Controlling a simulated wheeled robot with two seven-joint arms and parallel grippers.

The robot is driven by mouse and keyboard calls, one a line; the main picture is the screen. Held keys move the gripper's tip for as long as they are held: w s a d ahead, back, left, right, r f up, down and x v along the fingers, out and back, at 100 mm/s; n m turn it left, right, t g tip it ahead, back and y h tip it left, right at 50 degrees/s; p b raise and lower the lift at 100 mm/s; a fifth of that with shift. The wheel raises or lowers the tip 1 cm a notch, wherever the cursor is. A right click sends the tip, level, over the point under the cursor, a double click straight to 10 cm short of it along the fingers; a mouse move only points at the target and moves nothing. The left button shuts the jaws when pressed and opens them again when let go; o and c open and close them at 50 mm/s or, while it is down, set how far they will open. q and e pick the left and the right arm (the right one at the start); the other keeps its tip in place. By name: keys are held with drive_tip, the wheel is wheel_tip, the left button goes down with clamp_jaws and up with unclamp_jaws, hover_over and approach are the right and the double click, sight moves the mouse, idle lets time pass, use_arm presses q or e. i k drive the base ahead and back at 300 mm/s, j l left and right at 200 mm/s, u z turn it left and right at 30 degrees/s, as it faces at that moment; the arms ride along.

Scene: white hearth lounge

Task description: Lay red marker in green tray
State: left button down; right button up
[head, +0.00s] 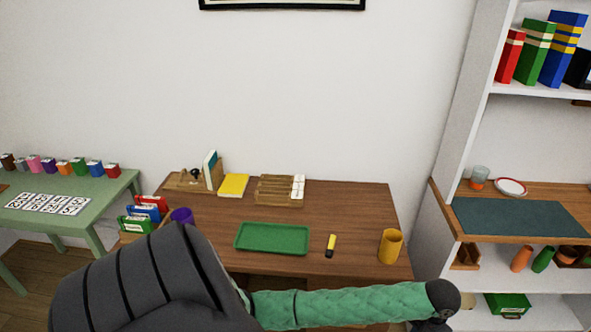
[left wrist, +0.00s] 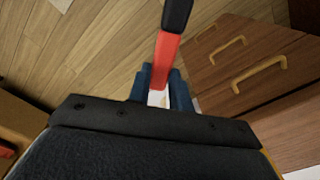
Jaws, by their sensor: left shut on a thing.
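The green tray (head: 271,237) lies flat and empty on the brown wooden desk (head: 345,205), near its front edge. In the left wrist view, my left gripper (left wrist: 161,82) is shut on the red marker (left wrist: 165,60), which has a black end. The marker sticks out beyond the fingers, over the wooden floor and beside the desk drawers. In the head view my left arm crosses the bottom in front of the desk; the gripper and the red marker cannot be made out there. My right gripper is in neither view.
On the desk, a yellow marker with a dark end (head: 330,246) lies right of the tray. A yellow cup (head: 390,246) stands at the right, a purple cup (head: 182,216) at the left. A wooden organizer (head: 274,190) stands behind. A shelf unit (head: 452,150) rises at the right.

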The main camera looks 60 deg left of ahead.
sight(277, 235)
drive_tip(key=k+j, duration=0.25)
drive_tip(key=j, duration=0.2)
drive_tip(key=k+j, duration=0.55)
drive_tip(key=j, duration=0.3)
drive_tip(key=k+j, duration=0.3)
drive_tip(key=j, duration=0.1)
